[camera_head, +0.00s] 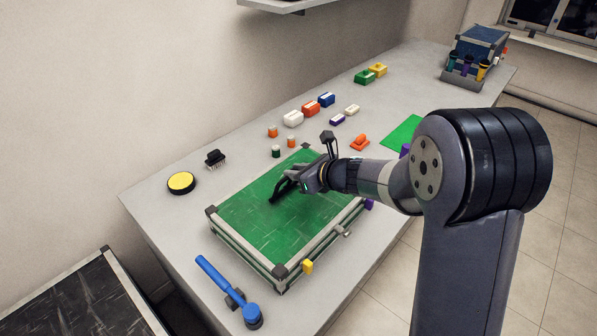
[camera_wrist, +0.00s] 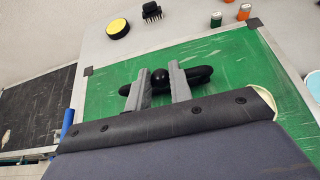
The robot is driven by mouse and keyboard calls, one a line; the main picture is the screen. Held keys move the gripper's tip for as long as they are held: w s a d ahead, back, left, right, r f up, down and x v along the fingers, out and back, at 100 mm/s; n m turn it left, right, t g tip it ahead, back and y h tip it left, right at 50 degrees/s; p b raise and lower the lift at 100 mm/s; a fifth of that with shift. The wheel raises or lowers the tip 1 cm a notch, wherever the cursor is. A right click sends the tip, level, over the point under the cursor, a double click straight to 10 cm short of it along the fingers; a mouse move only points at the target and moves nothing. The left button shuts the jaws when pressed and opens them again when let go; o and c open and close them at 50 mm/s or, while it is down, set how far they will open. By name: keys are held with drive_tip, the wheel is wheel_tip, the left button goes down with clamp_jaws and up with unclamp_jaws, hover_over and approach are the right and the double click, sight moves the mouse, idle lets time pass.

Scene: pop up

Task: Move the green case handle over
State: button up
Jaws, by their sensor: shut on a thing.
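The green case (camera_head: 262,222) lies flat and closed on the grey table, with a scuffed green lid, pale metal edges and dark corners. Its black handle (camera_head: 280,191) is on the lid. In the wrist view the handle (camera_wrist: 196,77) is a dark bar with rounded ends and a round knob, lying across the green lid (camera_wrist: 240,70). My gripper (camera_head: 296,182) reaches in from the right over the lid. In the wrist view my gripper (camera_wrist: 160,80) has its two grey fingers shut around the handle's middle part. The fingers hide part of the handle.
A yellow round pad (camera_head: 181,182) and a black brush (camera_head: 214,158) lie left of the case. A blue-handled tool (camera_head: 222,283) lies near its front left. Several small coloured blocks and bottles stand behind it, and a green sheet (camera_head: 402,134) lies to the right.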

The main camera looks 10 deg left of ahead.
drive_tip(key=shift+a+r, duration=0.1)
drive_tip(key=shift+r, duration=0.05)
drive_tip(key=shift+w+a+r+p, duration=0.1)
drive_tip(key=shift+w+a+p, duration=0.15)
drive_tip(key=shift+a, duration=0.2)
drive_tip(key=shift+w+a+r+p, duration=0.1)
drive_tip(key=shift+w+a, duration=0.2)
drive_tip(key=shift+a, duration=0.1)
drive_tip(key=shift+f, duration=0.1)
drive_tip(key=shift+a, duration=0.1)
drive_tip(key=shift+w+a, duration=0.4)
drive_tip(key=shift+a, duration=0.15)
drive_tip(key=o, duration=0.8)
drive_tip(key=shift+o, duration=0.2)
drive_tip(key=shift+f, duration=0.1)
drive_tip(key=shift+d, duration=0.1)
drive_tip(key=v, duration=1)
drive_tip(key=shift+s+d, duration=0.2)
drive_tip(key=shift+s, duration=0.05)
